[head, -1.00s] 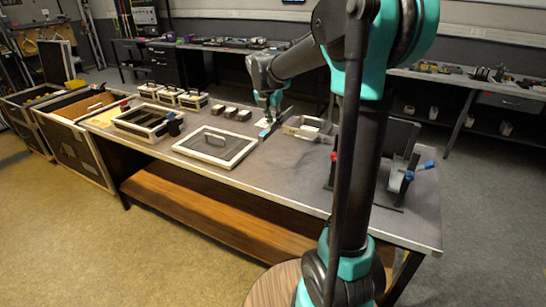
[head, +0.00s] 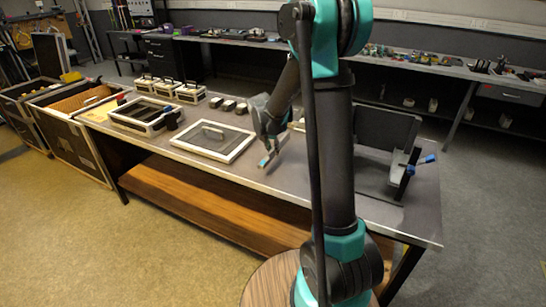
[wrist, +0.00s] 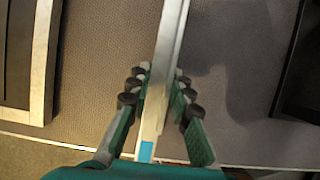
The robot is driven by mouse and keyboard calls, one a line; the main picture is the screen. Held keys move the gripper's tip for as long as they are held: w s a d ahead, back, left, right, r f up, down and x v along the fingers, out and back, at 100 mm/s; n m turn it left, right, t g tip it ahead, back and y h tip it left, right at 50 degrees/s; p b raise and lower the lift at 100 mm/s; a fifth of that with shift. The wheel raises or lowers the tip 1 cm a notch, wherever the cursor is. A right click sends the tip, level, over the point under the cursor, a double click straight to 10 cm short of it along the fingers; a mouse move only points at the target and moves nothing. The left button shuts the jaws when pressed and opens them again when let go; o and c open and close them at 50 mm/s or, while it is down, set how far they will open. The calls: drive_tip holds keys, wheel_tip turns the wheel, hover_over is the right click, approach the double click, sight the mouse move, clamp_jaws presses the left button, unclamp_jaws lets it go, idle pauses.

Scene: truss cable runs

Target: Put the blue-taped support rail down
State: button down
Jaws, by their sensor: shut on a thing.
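The support rail (wrist: 172,40) is a long pale metal bar with a blue tape band (wrist: 146,151) near its lower end in the wrist view. My gripper (wrist: 162,76) is shut on it, with a finger on each side of the bar. In the head view my gripper (head: 269,153) is low over the front part of the workbench (head: 250,188), right of the framed lid. A small part of the rail with blue (head: 264,162) shows there. I cannot tell whether the rail touches the bench top. Its far end is outside the wrist view.
The framed lid with a handle (head: 213,142) lies left of my gripper. An open framed case (head: 145,115) and several small cases (head: 165,86) stand further left. A dark upright fixture with blue-tipped levers (head: 405,170) stands at the right. Bare bench lies between.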

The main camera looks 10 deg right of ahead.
sight(273, 156)
drive_tip(key=shift+f, duration=1.9)
drive_tip(key=c, duration=1.4)
unclamp_jaws()
drive_tip(key=shift+o, duration=0.2)
